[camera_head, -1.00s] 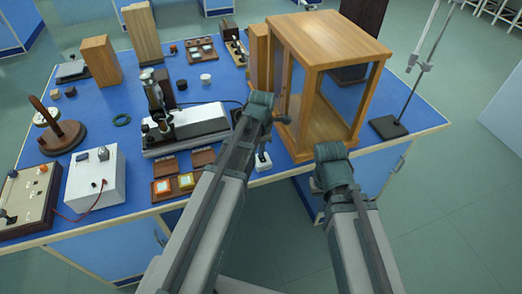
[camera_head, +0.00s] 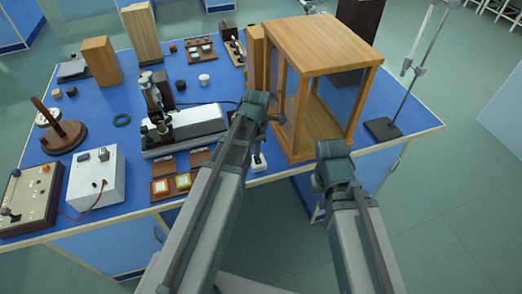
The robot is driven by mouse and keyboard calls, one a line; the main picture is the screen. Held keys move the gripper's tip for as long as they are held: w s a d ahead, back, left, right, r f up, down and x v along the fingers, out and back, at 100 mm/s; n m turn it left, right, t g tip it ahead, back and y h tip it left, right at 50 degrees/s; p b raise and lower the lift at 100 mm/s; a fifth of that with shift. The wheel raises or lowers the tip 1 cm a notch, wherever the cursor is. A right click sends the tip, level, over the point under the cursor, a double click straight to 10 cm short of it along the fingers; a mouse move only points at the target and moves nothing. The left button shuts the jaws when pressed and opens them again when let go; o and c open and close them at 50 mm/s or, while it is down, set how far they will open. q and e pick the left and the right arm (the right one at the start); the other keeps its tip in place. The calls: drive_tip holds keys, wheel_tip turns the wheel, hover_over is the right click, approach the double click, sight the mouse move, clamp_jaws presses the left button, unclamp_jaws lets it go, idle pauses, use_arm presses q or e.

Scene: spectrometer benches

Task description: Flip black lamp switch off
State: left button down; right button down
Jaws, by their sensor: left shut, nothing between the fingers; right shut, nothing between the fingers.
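I cannot tell for certain which control is the black lamp switch. A small white switch block (camera_head: 259,162) stands at the table's front edge, partly hidden by my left arm. A white box (camera_head: 97,180) at the left has a dark knob (camera_head: 103,154) on top. A wooden panel (camera_head: 32,198) at the far left has a black lever (camera_head: 8,213). My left gripper (camera_head: 258,100) is shut and empty, in front of the glass case and above the switch block in the picture. My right gripper (camera_head: 333,150) is shut and empty, near the case's front right corner.
A wood-framed glass case (camera_head: 318,45) stands on the blue table (camera_head: 225,178). A microscope-like instrument (camera_head: 157,105) and a white-grey unit (camera_head: 188,130) are left of my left arm. A stand with a rod (camera_head: 383,128) is at the right. A red cable (camera_head: 85,212) lies at the left.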

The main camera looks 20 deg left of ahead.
sight(259, 161)
use_arm(q)
wheel_tip(259, 161, up, 11)
drive_tip(key=p, duration=0.9)
drive_tip(key=shift+w+a+p, duration=0.25)
drive_tip(key=shift+w+p, duration=0.15)
drive_tip(key=shift+w, duration=0.05)
drive_tip(key=shift+s+d+r+t+y, duration=0.1)
drive_tip(key=shift+s+d+t+y, duration=0.2)
drive_tip(key=shift+s+d, duration=0.4)
